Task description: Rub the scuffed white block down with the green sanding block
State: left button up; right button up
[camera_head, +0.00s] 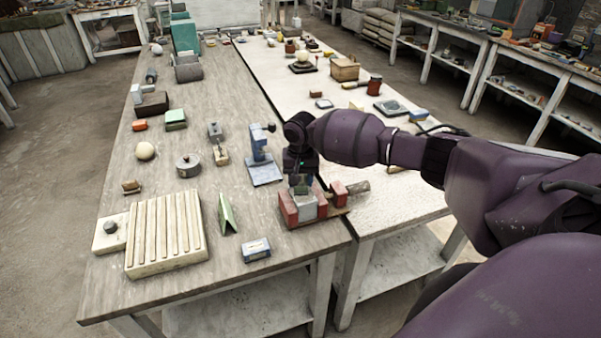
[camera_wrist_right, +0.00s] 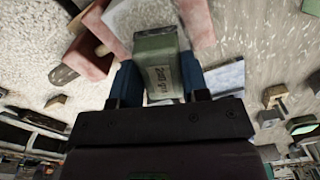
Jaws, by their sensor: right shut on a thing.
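My right gripper (camera_head: 301,180) is shut on the green sanding block (camera_wrist_right: 157,62), which has dark printing on its face. In the head view the sanding block is mostly hidden by the gripper. The white block (camera_head: 306,205) sits between the red jaws of a vise (camera_head: 289,212) near the front right of the left table. In the wrist view the white block (camera_wrist_right: 138,17) shows partly behind the sanding block. The gripper is directly above it; I cannot tell whether the two blocks touch. My left gripper is in neither view.
A blue-grey stand (camera_head: 262,170) is close left of the vise. A green angled piece (camera_head: 227,213), a small blue-and-white box (camera_head: 256,250) and a slatted cream board (camera_head: 165,232) lie further left. A narrow gap separates the two tables.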

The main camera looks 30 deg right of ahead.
jog(key=shift+s+a+p, duration=0.3)
jog(key=shift+s+p, duration=0.15)
jog(key=shift+p, duration=0.1)
jog(key=shift+f, duration=0.1)
jog(key=shift+s+a, duration=0.1)
jog(key=shift+s, duration=0.05)
jog(key=shift+s+a+p, duration=0.35)
jog(key=shift+s+a, duration=0.1)
jog(key=shift+s, duration=0.4)
jog(key=shift+w+d, duration=0.3)
jog(key=shift+w, duration=0.25)
jog(key=shift+w+d+b, duration=0.2)
jog(key=shift+w+d, duration=0.25)
jog(key=shift+w, duration=0.25)
jog(key=shift+w+d+b, duration=0.15)
jog(key=shift+w+d, duration=0.25)
jog(key=shift+w, duration=0.3)
jog(key=shift+s, duration=0.1)
